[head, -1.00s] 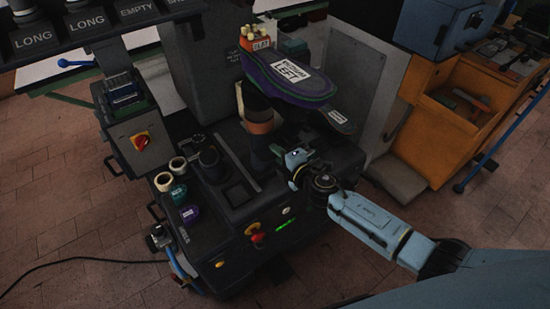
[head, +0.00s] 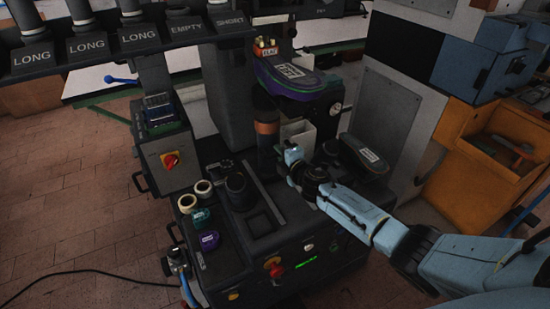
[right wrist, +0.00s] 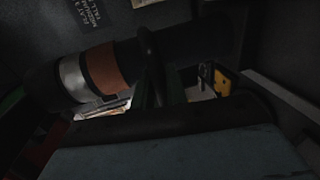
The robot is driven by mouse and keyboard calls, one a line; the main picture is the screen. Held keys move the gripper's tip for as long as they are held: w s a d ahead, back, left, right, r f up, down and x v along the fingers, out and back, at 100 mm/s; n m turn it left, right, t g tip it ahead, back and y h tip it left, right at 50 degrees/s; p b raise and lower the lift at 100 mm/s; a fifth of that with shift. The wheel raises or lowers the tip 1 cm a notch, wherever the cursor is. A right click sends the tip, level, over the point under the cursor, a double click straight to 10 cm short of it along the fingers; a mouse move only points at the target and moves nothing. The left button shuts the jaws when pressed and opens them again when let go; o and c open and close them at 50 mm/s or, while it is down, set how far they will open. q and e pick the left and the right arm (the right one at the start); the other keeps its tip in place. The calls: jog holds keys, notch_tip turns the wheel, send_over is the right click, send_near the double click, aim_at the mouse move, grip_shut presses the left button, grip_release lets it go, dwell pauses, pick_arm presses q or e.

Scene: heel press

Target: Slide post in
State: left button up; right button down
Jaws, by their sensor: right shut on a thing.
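The post (head: 267,127) is a dark upright cylinder with an orange-brown band, on the machine's bed in front of the grey column. In the right wrist view it lies across the left (right wrist: 101,68), with a silver ring beside the brown band. My right gripper (head: 287,160) is at the post's lower right side, shut on it. The fingers are dark in the right wrist view (right wrist: 155,85), so the exact grip is hard to see. The post's foot is partly hidden. My left gripper is not in view.
An orange cabinet (head: 500,150) is at the right.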

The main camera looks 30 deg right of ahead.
jog(key=shift+w+r, duration=0.1)
jog(key=shift+r, duration=0.1)
jog(key=c, duration=1.7)
grip_release()
jog(key=shift+o, duration=1.1)
jog(key=shift+w+f, duration=0.15)
jog(key=shift+w, duration=0.05)
jog(key=shift+s, duration=0.1)
jog(key=shift+s, duration=0.15)
jog(key=shift+s, duration=0.25)
jog(key=p+v, duration=0.3)
jog(key=v, duration=0.9)
jog(key=shift+s+r, duration=0.2)
jog(key=shift+s, duration=0.1)
jog(key=shift+a, duration=0.1)
